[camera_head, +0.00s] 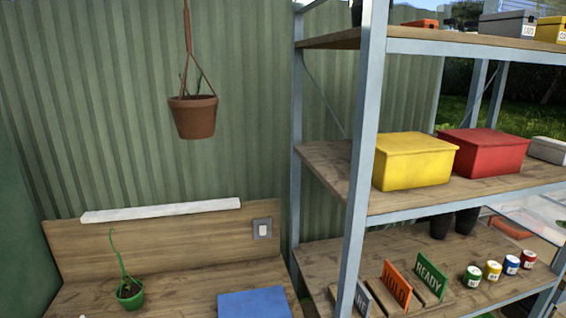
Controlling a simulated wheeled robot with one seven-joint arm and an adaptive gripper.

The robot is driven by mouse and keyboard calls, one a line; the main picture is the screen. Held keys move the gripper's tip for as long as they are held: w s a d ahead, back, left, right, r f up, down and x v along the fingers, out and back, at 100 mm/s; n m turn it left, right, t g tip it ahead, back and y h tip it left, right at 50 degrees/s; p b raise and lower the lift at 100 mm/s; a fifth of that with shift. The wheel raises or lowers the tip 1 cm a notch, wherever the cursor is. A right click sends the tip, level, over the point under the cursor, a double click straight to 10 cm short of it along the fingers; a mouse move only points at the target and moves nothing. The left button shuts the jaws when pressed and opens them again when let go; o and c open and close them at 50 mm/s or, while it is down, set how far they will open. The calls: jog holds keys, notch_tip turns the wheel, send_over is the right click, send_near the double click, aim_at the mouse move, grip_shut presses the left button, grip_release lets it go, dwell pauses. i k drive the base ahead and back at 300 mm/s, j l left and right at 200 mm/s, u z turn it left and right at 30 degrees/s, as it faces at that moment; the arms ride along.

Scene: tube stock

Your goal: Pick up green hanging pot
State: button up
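A small green pot (130,296) with dark soil and a tall thin green hanger looped at its top stands on the wooden bench (190,288) at the lower left. A brown terracotta pot (193,118) hangs on cords in front of the green corrugated wall, higher up and to the right of the green pot. My gripper is not in view.
A blue flat object (254,304) lies on the bench right of the green pot. A metal-framed shelf (356,160) on the right holds a yellow box (412,162), a red box (484,156), signs and small cans. The bench between pot and blue object is clear.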

aim_at(130, 294)
jog(key=u, duration=1.5)
jog(key=i+j+z, duration=0.1)
jog(key=i, duration=0.35)
jog(key=i+j, duration=0.3)
jog(key=i+j+z, duration=0.15)
jog(key=i, duration=0.35)
jog(key=j+z, duration=0.1)
jog(key=z, duration=0.8)
